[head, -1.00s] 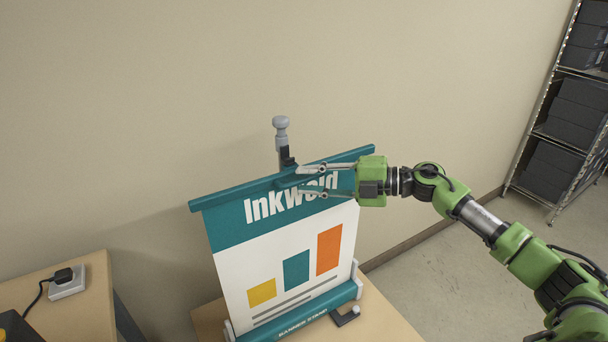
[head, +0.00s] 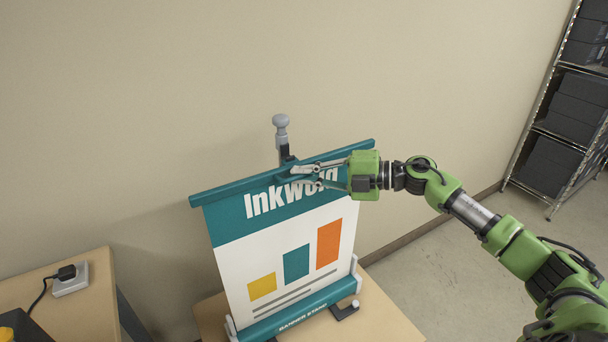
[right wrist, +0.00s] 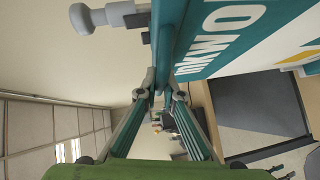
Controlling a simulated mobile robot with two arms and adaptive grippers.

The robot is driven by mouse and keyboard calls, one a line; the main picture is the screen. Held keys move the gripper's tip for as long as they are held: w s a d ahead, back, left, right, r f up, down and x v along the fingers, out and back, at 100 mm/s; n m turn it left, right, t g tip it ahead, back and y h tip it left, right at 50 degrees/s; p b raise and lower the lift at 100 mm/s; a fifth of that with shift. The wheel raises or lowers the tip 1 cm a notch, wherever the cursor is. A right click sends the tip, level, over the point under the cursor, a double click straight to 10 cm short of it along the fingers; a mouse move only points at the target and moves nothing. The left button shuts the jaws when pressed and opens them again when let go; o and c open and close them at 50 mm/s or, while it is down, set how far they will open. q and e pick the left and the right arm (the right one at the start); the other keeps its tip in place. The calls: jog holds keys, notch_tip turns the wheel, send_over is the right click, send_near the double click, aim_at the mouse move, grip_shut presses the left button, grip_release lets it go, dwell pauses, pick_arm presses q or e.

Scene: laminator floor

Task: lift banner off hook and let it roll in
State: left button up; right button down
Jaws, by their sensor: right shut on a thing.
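The banner (head: 290,252) stands upright and unrolled, white with a teal header reading Inkweld and coloured bars. Its teal top bar (head: 240,186) runs across a grey pole with a round knob (head: 281,121). A black hook piece (head: 286,153) shows at the pole behind the bar; the exact contact is hidden. My right gripper (head: 294,175) is shut on the small teal tab at the middle of the top bar. The right wrist view shows its fingers (right wrist: 159,92) closed there. The teal banner base (head: 300,311) sits on a wooden table. My left gripper is out of view.
A wooden table (head: 385,318) carries the stand, with a small black bracket (head: 345,310) beside the base. Another table at left holds a white socket block with a black plug (head: 69,274). A metal shelf with dark boxes (head: 560,110) stands far right.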

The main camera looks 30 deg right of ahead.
aim_at(305, 161)
notch_tip(305, 161, up, 4)
jog(key=shift+w+d+f+p, duration=0.1)
jog(key=shift+p, duration=0.45)
jog(key=c, duration=2.2)
grip_release()
jog(key=shift+o, duration=0.2)
jog(key=shift+d, duration=0.1)
